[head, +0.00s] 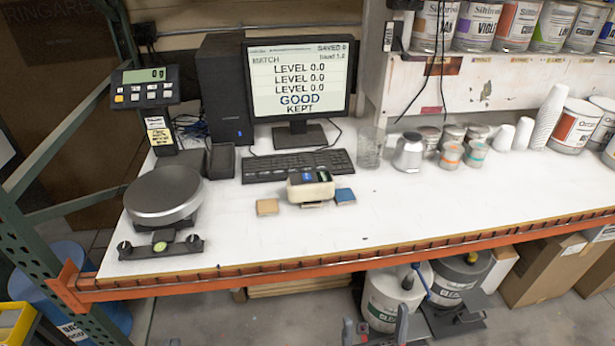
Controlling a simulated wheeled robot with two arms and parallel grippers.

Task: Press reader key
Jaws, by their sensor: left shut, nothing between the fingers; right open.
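A scale (165,195) stands at the left, its display (147,87) reading 0. A keyboard (298,165), a glass beaker (370,147), a metal can (408,152) and small cups stand behind. The front right benchtop is clear.

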